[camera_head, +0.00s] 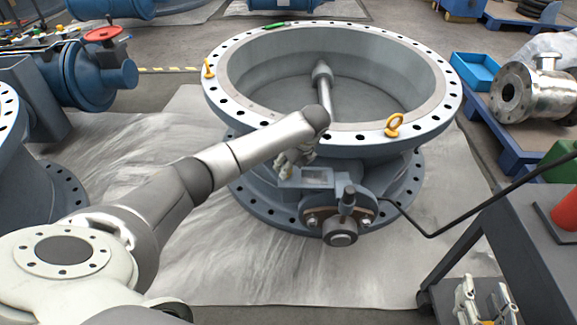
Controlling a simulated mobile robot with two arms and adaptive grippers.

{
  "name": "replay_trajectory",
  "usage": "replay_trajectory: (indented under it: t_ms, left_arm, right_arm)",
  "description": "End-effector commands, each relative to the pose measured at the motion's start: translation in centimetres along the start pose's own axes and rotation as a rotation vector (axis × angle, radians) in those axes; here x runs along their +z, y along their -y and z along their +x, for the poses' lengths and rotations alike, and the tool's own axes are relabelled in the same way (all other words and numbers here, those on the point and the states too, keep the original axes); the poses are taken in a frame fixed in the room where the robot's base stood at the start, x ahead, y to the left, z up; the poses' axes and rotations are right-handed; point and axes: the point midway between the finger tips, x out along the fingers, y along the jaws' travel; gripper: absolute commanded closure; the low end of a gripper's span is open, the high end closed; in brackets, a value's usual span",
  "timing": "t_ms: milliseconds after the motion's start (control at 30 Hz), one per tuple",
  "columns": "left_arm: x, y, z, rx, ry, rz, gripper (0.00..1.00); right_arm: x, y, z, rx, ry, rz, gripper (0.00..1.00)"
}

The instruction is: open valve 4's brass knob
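A large blue-grey butterfly valve (225,95) stands on the floor sheet, its round opening facing up, with a disc and shaft (325,85) inside. A gear housing with a dark stub (340,237) sits on its near side, with small brass-coloured parts around it. My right gripper (483,303) is low at the bottom right, fingers apart, empty and away from the valve.
A bent black rod (470,218) runs from the gear housing to the right. A blue valve with a red handwheel (103,35) is at upper left.

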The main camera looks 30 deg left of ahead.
Motion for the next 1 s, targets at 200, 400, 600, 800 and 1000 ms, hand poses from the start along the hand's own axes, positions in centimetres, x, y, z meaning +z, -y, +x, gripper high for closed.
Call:
replay_trajectory:
  t_ms: [200, 400, 600, 800, 1000]
  left_arm:
    - [0.1, 0.1, -4.7, -0.006, 0.001, 0.001, 0.53]
    - [0.0, 0.1, -8.5, -0.004, 0.001, 0.001, 0.53]
    - [0.0, 0.1, -10.4, -0.002, 0.001, 0.0, 0.53]
    - [0.0, 0.0, -10.7, 0.0, 0.0, 0.001, 0.53]
    - [0.0, 0.0, -10.6, -0.001, 0.0, 0.001, 0.53]
  right_arm:
    - [0.0, 0.0, 0.0, 0.0, 0.0, 0.0, 0.6]
    - [0.0, 0.0, 0.1, 0.001, 0.0, 0.001, 0.6]
    - [0.0, 0.0, 0.1, 0.001, 0.0, 0.001, 0.6]
    - [0.0, 0.0, 0.1, 0.001, 0.0, 0.001, 0.6]
    - [0.0, 0.0, 0.1, 0.001, 0.0, 0.001, 0.6]
